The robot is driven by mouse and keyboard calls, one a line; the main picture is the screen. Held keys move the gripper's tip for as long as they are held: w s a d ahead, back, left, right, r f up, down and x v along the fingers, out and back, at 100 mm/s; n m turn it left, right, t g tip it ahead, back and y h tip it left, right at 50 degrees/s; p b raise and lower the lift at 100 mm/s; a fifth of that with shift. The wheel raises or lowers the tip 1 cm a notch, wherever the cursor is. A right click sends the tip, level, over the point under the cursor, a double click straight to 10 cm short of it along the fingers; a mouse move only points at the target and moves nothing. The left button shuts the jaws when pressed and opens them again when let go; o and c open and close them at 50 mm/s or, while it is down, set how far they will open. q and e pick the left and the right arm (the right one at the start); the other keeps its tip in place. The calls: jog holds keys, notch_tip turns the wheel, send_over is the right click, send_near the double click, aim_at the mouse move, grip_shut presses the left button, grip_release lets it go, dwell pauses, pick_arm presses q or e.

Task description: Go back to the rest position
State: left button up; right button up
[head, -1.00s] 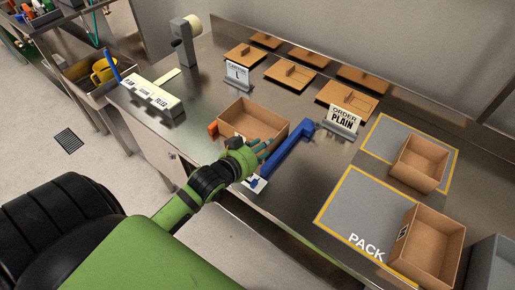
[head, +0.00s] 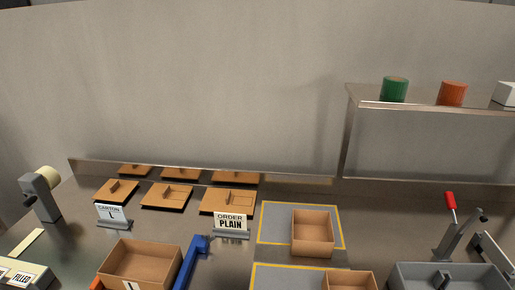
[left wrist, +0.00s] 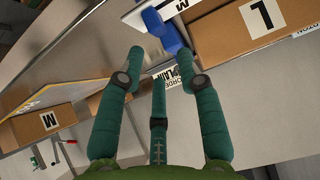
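My left gripper (left wrist: 158,65) shows only in the left wrist view. Its teal fingers are spread open with nothing between them. A cardboard carton with an "L" label (left wrist: 236,38) lies beyond and to the right of the fingers, apart from them as far as I can tell. A blue tool (left wrist: 172,36) lies past the fingertips. In the head view neither gripper shows. There, an open carton (head: 142,264) stands at the lower left, beside the blue tool (head: 191,262). My right gripper is not in view.
Two open cartons stand on yellow-edged mats: one farther back (head: 313,233), one nearer (head: 349,281). Signs read "CARTON L" (head: 111,214) and "ORDER PLAIN" (head: 231,224). Flat cartons (head: 168,196) lie behind. A grey bin (head: 450,276) is at lower right. A shelf (head: 430,105) holds jars.

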pick_arm(q)
jog(key=s+d+f+g, duration=0.1)
jog(key=s+d+g, duration=0.15)
jog(key=s, duration=0.35)
jog(key=s+d+f+g, duration=0.1)
jog(key=s+f+g, duration=0.1)
jog(key=s+g, duration=0.35)
jog(key=s+f+m+b, duration=0.1)
jog(key=s+f, duration=0.1)
jog(key=f, duration=1)
jog(key=s+f, duration=0.2)
jog(key=f, duration=1)
jog(key=s+a+f, duration=0.2)
jog(key=s+f, duration=1.2)
jog(key=s, duration=0.1)
jog(key=shift+s+a+f+g+y+b, duration=0.25)
jog(key=shift+s+f+g+y+b, duration=0.1)
jog(key=shift+g+b, duration=0.1)
